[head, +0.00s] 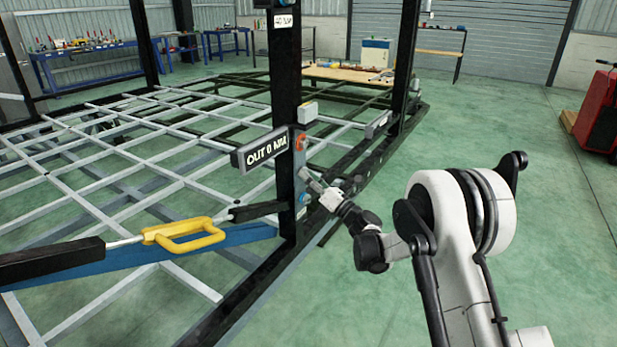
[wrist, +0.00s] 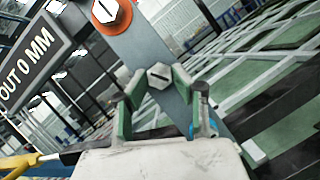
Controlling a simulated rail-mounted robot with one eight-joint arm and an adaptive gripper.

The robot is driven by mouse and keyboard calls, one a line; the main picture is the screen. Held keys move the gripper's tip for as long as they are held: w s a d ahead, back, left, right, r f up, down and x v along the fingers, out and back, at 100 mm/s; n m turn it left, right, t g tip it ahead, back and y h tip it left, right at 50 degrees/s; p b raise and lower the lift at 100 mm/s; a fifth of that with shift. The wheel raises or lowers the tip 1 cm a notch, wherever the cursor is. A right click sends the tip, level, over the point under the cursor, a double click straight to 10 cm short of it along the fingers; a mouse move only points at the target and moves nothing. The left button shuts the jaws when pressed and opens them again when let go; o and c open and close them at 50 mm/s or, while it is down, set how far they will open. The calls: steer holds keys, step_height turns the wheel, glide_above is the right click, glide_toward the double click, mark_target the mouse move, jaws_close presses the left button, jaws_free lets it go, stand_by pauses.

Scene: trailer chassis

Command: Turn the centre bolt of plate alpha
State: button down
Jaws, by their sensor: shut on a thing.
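A grey plate (wrist: 158,42) runs diagonally through the wrist view; in the head view it is on the side of a black post (head: 285,100). The centre bolt (wrist: 159,75), a pale hex head with a dark slot line, sits on it between my fingertips. My gripper (wrist: 160,82) is shut on this bolt, its green pads on either side. In the head view my gripper (head: 314,185) reaches the plate from the right and hides the bolt. An orange-collared bolt (wrist: 108,14) is above, and a blue part, mostly hidden, is below.
A sign (head: 261,149) reading "OUT 0 MM" sticks out left of the post. A yellow-handled bar (head: 183,235) meets the post lower left. The metal frame (head: 130,150) lies behind.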

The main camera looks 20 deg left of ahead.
steer(key=shift+d, duration=0.15)
steer(key=c, duration=1.4)
jaws_free()
steer(key=shift+c, duration=0.2)
steer(key=v, duration=1.2)
